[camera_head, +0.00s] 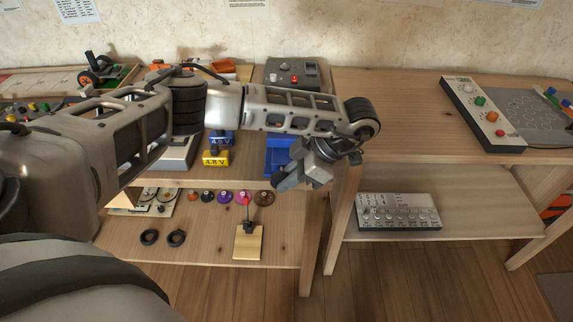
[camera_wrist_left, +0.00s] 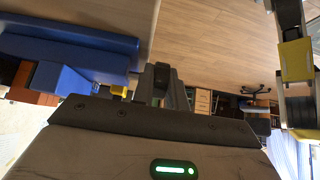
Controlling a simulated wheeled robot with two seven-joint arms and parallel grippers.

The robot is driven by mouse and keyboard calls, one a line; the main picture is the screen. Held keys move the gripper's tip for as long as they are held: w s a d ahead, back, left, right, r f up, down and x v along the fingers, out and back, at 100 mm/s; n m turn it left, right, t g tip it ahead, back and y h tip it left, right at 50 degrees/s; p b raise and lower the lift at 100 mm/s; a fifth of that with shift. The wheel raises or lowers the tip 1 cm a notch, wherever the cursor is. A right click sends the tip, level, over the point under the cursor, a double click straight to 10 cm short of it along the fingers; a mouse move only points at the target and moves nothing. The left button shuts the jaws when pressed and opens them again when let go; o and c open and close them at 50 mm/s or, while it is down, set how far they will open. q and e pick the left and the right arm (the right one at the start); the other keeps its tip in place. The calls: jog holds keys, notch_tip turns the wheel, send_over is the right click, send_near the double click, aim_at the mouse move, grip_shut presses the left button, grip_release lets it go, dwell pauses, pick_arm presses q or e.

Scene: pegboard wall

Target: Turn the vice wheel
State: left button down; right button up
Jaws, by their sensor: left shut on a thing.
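The blue vice (camera_head: 279,160) stands at the front edge of the left table in the head view, partly behind my left gripper. It also shows as a long blue body at the upper left of the left wrist view (camera_wrist_left: 80,45). My left gripper (camera_head: 288,184) is just in front of the vice, pointing down and left. Its fingers (camera_wrist_left: 160,84) are closed at the vice's front, on what seems to be the vice wheel. The wheel is mostly hidden by the fingers, so its angle cannot be told. My right gripper is in neither view.
A yellow meter (camera_head: 216,158) and a blue meter (camera_head: 222,137) stand left of the vice. A grey control box (camera_head: 291,74) is behind it. Below, a shelf holds coloured discs, black rings (camera_head: 149,237) and a wooden stand (camera_head: 247,243). A button panel (camera_head: 484,114) lies on the right table.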

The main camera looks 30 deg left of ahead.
pick_arm(q)
jog(key=shift+w+d+r+g+y+p, duration=0.1)
jog(key=shift+w+g+y+p, duration=0.1)
jog(key=shift+g+y+p, duration=0.8)
jog(key=shift+f+g+y, duration=0.15)
jog(key=shift+f+y, duration=0.05)
jog(key=shift+y, duration=0.45)
jog(key=shift+f+g+y, duration=0.15)
jog(key=shift+y, duration=0.5)
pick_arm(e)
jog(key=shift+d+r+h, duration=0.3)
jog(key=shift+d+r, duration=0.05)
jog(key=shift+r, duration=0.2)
pick_arm(q)
jog(key=shift+f, duration=0.1)
jog(key=c, duration=1.7)
grip_release()
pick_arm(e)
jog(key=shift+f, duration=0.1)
pick_arm(q)
jog(key=shift+s, duration=0.1)
jog(key=shift+p, duration=0.3)
